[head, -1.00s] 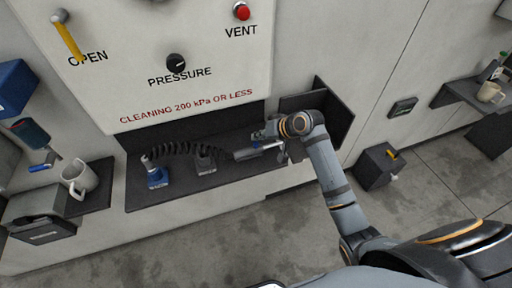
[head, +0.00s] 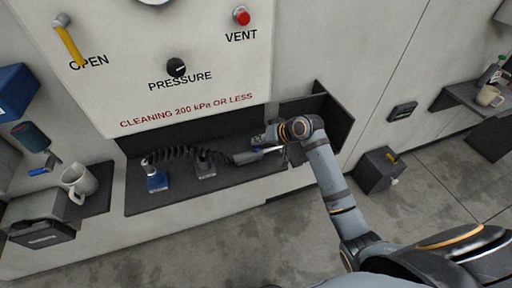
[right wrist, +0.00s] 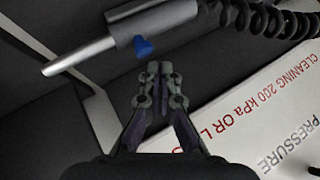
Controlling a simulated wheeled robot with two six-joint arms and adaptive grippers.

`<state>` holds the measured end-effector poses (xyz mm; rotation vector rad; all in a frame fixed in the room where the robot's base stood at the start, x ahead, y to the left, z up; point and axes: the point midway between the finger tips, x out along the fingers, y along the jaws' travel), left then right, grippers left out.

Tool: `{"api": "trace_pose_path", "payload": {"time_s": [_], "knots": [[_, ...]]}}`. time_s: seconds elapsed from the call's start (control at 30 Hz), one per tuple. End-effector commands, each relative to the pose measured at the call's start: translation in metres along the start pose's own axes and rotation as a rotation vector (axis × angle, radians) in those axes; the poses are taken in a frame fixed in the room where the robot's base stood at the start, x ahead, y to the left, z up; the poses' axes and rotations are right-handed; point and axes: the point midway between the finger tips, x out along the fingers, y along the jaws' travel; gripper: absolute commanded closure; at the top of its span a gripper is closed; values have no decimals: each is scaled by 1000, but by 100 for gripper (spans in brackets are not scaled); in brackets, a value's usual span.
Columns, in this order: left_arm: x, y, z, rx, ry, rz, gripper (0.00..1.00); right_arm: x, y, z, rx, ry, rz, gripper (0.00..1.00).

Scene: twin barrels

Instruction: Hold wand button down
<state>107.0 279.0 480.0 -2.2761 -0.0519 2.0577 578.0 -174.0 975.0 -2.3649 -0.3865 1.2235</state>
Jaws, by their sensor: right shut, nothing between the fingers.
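The wand (head: 247,157) is a dark grey cylinder with a thin light tip, lying at the shelf on the end of a black coiled hose. In the right wrist view the wand (right wrist: 105,50) crosses the upper left, with its blue button (right wrist: 144,47) on the side facing my fingers. My right gripper (head: 264,139) is beside the wand. In the right wrist view this gripper (right wrist: 160,80) is shut and empty, its fingertips apart in the picture from the button. My left gripper is not in view.
The dark shelf (head: 225,181) carries a blue fitting (head: 157,181) and a grey holder (head: 205,166). A panel with a yellow lever (head: 68,42), black pressure knob (head: 176,67) and red vent button (head: 241,16) stands above. A mug (head: 79,181) is at left.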

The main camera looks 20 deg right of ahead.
Motion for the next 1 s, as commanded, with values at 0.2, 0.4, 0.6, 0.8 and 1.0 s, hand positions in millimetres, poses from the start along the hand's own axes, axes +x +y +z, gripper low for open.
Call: {"api": "trace_pose_path", "payload": {"time_s": [0.2,0.4,0.6,0.8,1.0], "knots": [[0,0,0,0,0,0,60,0,0,0,0,0,0,100],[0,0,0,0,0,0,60,0,0,0,0,0,0,100],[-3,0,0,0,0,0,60,5,3,4,0,-1,0,100],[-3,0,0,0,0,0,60,6,4,4,0,0,0,100],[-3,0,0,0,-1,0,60,6,4,4,0,0,0,100]]}}
